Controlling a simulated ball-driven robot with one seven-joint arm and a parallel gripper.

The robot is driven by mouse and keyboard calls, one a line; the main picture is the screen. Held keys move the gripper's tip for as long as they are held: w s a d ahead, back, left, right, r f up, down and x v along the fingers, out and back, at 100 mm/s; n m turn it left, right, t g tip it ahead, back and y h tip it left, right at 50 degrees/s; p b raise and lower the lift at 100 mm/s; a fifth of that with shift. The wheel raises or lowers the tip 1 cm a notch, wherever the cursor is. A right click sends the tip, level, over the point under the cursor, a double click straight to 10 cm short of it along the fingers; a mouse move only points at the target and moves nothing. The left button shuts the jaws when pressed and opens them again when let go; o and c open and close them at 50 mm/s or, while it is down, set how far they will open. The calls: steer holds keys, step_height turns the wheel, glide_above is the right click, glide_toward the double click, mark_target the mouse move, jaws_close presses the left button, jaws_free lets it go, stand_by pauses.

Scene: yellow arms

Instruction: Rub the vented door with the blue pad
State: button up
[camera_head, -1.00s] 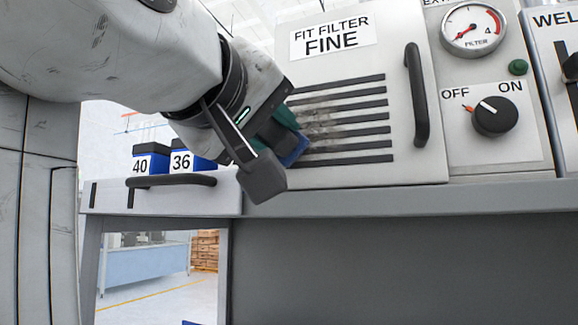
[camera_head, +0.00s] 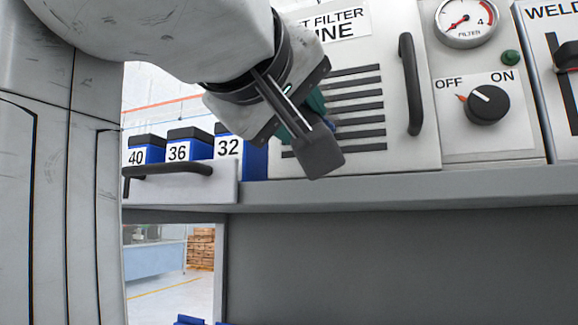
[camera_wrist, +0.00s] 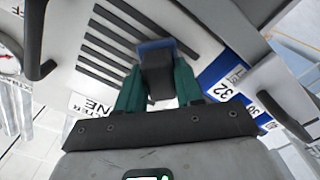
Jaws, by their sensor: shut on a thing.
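The vented door (camera_head: 360,155) is a light grey panel with dark horizontal slots, a black upright handle on its right and a partly covered "FIT FILTER FINE" label. My gripper (camera_head: 314,112) is in front of the slots' left part, with its green fingers partly hidden by its own dark bracket. In the wrist view my gripper (camera_wrist: 158,78) is shut on the dark grip of the blue pad (camera_wrist: 155,44), which lies over the slot ends. Only a sliver of the pad (camera_head: 329,123) shows in the head view. Contact seems likely but is not clear. The visible slots look clean.
Blue boxes (camera_head: 187,140) labelled 40, 36 and 32 stand left of the door behind a rail with a black handle (camera_head: 168,169). A gauge (camera_head: 466,20) and an OFF/ON knob (camera_head: 487,104) are on the right. A grey ledge (camera_head: 400,186) runs below.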

steer(key=shift+s+d+b, duration=0.25)
steer(key=shift+d, duration=0.65)
steer(key=shift+s+d+b, duration=0.25)
steer(key=shift+d, duration=0.6)
steer(key=shift+r+p, duration=0.95)
steer(key=shift+r, duration=0.1)
steer(key=shift+w+a+r, duration=1)
steer(key=shift+w+a, duration=0.15)
steer(key=shift+a, duration=2.35)
steer(key=shift+s+d+f+b, duration=0.1)
steer(key=shift+s+d+b, duration=0.3)
steer(key=shift+d, duration=0.75)
steer(key=shift+s+d+r+b, duration=0.1)
steer(key=shift+s+d+b, duration=0.3)
steer(key=shift+d, duration=0.8)
steer(key=shift+s+d+f+b, duration=0.1)
steer(key=shift+s+d+b, duration=0.3)
steer(key=shift+d, duration=0.75)
steer(key=shift+w, duration=0.1)
